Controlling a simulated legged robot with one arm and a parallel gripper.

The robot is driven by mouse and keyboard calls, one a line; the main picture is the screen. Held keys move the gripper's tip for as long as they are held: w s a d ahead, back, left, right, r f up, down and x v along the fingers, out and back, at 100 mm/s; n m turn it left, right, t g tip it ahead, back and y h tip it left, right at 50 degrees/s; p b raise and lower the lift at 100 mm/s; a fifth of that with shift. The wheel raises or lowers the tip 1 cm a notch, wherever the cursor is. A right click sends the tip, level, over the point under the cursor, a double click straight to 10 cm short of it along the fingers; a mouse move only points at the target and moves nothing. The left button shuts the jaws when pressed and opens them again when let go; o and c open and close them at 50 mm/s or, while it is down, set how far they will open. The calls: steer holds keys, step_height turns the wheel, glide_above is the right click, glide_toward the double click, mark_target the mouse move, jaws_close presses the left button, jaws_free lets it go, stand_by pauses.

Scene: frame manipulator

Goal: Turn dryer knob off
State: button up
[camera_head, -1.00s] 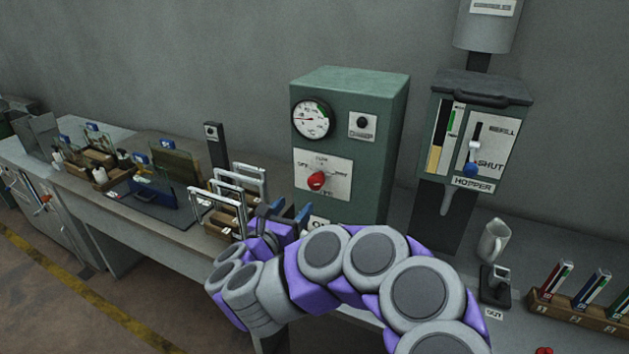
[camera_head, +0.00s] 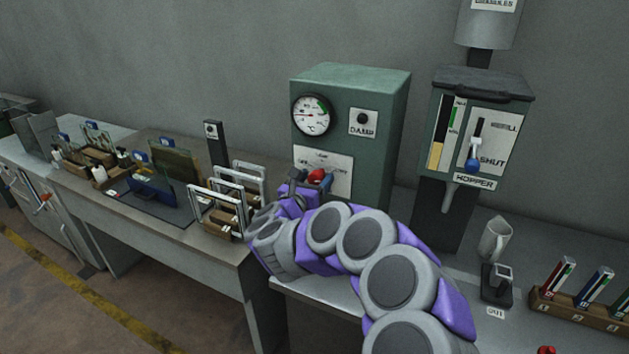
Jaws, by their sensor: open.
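The dryer is a green box (camera_head: 386,130) with a round gauge on its front, standing on the bench against the wall. Its red knob (camera_head: 316,175) sits on a white label plate (camera_head: 338,164) in the lower half of the front. I cannot tell whether the fingers touch the knob. My gripper hides part of the knob and the lower plate, so the knob's setting cannot be read.
A hopper unit (camera_head: 474,130) with a blue-tipped lever stands to the right. White frames (camera_head: 232,200) stand close to the left of my gripper.

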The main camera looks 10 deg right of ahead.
steer(key=shift+d, duration=0.1)
steer(key=c, duration=1.1)
steer(key=shift+o, duration=0.2)
